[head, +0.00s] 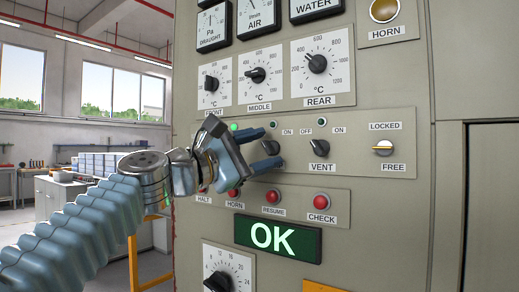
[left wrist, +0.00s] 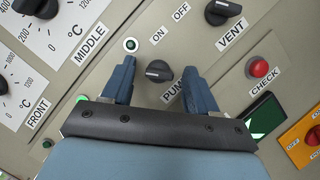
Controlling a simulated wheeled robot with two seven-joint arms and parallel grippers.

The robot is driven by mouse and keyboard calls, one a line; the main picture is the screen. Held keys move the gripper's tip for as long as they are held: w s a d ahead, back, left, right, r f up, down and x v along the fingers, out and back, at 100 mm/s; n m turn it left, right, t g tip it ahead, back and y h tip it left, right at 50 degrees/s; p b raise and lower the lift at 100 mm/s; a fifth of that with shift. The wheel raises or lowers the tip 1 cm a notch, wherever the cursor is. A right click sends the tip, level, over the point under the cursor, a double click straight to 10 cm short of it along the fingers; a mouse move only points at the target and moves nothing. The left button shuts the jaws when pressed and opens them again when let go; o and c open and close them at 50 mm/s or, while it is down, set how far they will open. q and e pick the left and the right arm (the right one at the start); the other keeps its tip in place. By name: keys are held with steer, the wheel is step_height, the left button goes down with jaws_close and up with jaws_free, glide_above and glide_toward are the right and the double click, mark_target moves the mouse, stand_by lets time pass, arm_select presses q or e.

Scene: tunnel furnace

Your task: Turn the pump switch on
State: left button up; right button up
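The pump switch is a dark rotary knob (head: 271,147) on the panel, left of the vent knob. In the left wrist view the pump knob (left wrist: 158,71) sits between my two blue fingers, with gaps on both sides. Its light mark appears turned away from the ON label (left wrist: 158,36). The small lamp (left wrist: 130,44) above it looks dark green. My left gripper (head: 264,150) is open in front of the knob, with its fingers near the panel. It also shows in the left wrist view (left wrist: 158,77). My gripper hides the pump's OFF label in the head view. My right gripper is not in view.
The vent knob (head: 320,148) is to the right, then the locked/free switch (head: 383,148). Red buttons (head: 272,196) lie just below. Temperature knobs (head: 256,75) are above. A lit OK display (head: 278,238) is lower down. A lit green lamp (head: 233,127) is at left.

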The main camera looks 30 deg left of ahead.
arm_select(q)
steer(key=c, duration=1)
steer(key=shift+o, duration=0.2)
steer(key=shift+m, duration=0.3)
steer(key=m+g, duration=0.1)
steer(key=m, duration=0.2)
steer(key=m+g, duration=0.2)
steer(key=m, duration=0.1)
steer(key=shift+r+m, duration=0.1)
steer(key=shift+m, duration=0.2)
steer(key=m+g, duration=0.1)
steer(key=m, duration=0.2)
steer(key=shift+r+m+y, duration=0.1)
steer(key=shift+m+y, duration=0.3)
steer(key=shift+m+g+y, duration=0.4)
steer(key=shift+m, duration=0.6)
steer(key=o, duration=1)
steer(key=shift+o, duration=0.2)
